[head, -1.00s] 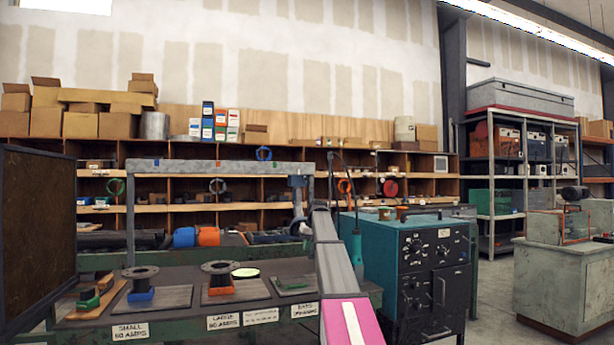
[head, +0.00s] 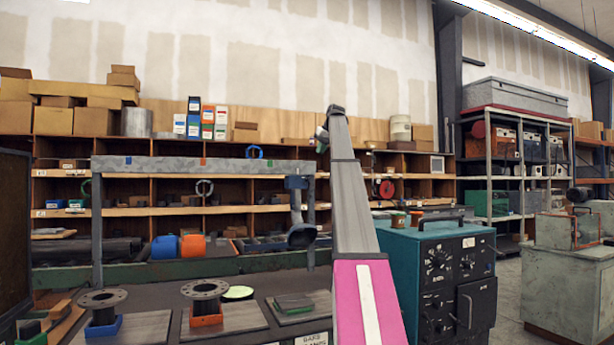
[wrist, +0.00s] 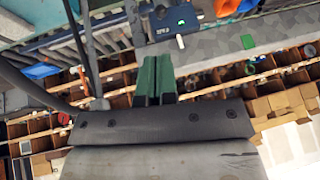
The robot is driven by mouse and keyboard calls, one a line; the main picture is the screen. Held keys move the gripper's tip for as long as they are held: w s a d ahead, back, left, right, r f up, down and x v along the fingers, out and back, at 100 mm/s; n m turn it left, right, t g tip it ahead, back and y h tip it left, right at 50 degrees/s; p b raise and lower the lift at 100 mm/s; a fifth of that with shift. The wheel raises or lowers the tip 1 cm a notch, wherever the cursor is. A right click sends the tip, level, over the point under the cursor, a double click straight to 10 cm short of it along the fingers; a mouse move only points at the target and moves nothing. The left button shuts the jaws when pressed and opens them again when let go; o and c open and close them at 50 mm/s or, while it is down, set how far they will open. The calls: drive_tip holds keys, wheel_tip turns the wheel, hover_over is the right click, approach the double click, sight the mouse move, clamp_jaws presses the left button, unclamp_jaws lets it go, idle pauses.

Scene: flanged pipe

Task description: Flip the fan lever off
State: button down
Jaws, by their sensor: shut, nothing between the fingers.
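The fan lever (wrist: 180,42) looks like a short white stick on a dark box (wrist: 163,17) with a lit green light, at the top of the wrist view. My gripper (wrist: 156,60) has green fingers, pressed together and empty. In that picture the fingertips lie below and a little left of the lever, apparently apart from it; the depth gap is hard to judge. In the head view my gripper (head: 321,139) is small at the top of my raised arm, and I cannot make out the lever there.
A grey overhead beam (head: 190,165) crosses above the bench, with a blue-grey hood (head: 301,236) at its right end. Flanged pipe pieces (head: 205,288) stand on the bench. A teal welding machine (head: 440,270) stands close to the right of my arm.

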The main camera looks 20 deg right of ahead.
drive_tip(key=shift+w+d+r, duration=0.1)
drive_tip(key=shift+w+r, duration=0.05)
drive_tip(key=shift+r, duration=0.35)
drive_tip(key=x, duration=1.4)
